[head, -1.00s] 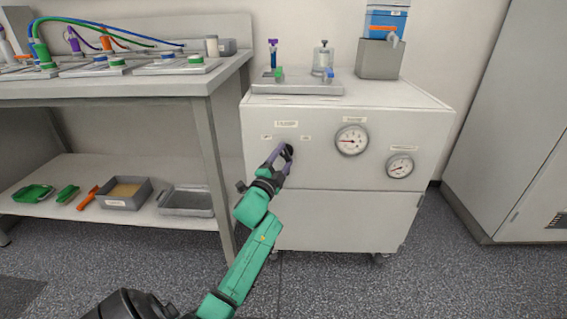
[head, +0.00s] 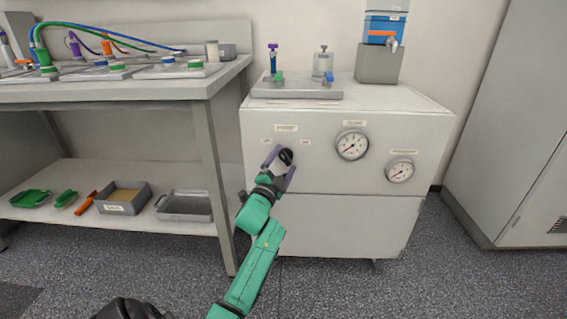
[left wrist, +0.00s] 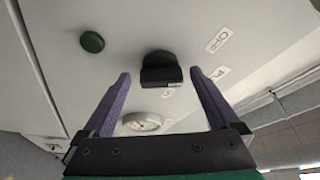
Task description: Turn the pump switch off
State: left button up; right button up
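The pump switch is a black knob (head: 286,156) on the white cabinet's front panel, below a small label. It also shows in the left wrist view (left wrist: 160,72), with a small pale mark on its lower edge. My left gripper (head: 280,163) is in front of the panel at the knob. In the left wrist view its purple fingers (left wrist: 165,95) are spread apart on either side of the knob, with gaps to both. An OFF label (left wrist: 217,40) is beside the knob. The left gauge's needle (head: 352,146) points lower left. My right gripper is not in view.
A second gauge (head: 399,170) is lower right on the cabinet (head: 330,225). A tray with valves (head: 297,88) and a blue container (head: 385,28) stand on top. A bench (head: 110,92) with a lower shelf is at the left. A green disc (left wrist: 92,41) is near the knob.

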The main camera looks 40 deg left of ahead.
pick_arm(q)
jog(key=p+v, duration=0.2)
jog(key=v, duration=1.2)
jog(key=shift+s, duration=0.25)
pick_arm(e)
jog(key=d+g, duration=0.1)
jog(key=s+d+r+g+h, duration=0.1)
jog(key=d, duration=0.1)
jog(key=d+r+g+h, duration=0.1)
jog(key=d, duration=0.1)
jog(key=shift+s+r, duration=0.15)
pick_arm(q)
jog(key=shift+d+f, duration=0.1)
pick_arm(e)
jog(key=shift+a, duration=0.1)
